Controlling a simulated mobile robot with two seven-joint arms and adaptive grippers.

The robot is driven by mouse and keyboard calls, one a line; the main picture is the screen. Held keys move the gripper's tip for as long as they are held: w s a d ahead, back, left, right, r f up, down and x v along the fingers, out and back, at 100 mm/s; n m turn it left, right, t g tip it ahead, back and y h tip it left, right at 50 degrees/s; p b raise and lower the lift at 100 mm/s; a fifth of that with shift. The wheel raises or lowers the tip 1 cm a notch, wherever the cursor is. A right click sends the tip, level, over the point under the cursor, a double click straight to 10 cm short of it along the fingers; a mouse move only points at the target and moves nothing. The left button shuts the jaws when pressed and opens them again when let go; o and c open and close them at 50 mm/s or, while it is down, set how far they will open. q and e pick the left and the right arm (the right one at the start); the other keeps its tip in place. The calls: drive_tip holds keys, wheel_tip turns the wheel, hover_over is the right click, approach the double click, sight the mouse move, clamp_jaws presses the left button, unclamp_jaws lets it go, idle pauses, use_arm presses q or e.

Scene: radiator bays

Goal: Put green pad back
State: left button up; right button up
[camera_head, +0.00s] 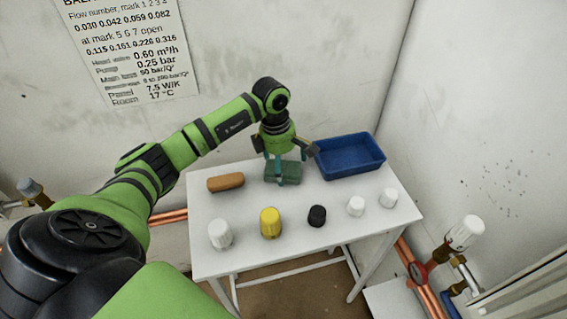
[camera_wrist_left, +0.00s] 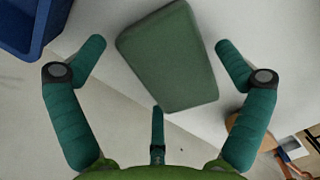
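The green pad (camera_head: 289,172) is a dark green block on the white table, near its back edge and left of the blue tray. In the left wrist view the pad (camera_wrist_left: 170,58) lies slightly tilted between the spread fingers, with gaps on both sides. My left gripper (camera_head: 281,163) points down over the pad. Its teal fingers (camera_wrist_left: 160,50) are open and not closed on anything. Whether a fingertip touches the pad, I cannot tell. My right gripper is in neither view.
The blue tray (camera_head: 322,165) looks empty and stands close right of the gripper. A brown block (camera_head: 225,183) lies left of the pad. White knobs (camera_head: 220,234), a yellow knob (camera_head: 270,223) and a black knob (camera_head: 317,216) line the front of the table (camera_head: 245,255). Walls stand behind and right.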

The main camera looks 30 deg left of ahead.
use_arm(q)
drive_tip(key=shift+r, duration=0.2)
wheel_tip(320, 180, up, 12)
drive_tip(key=a+b, duration=0.1)
drive_tip(key=b, duration=0.1)
drive_tip(key=shift+s+a, duration=0.15)
drive_tip(key=shift+s, duration=0.2)
idle(0.3)
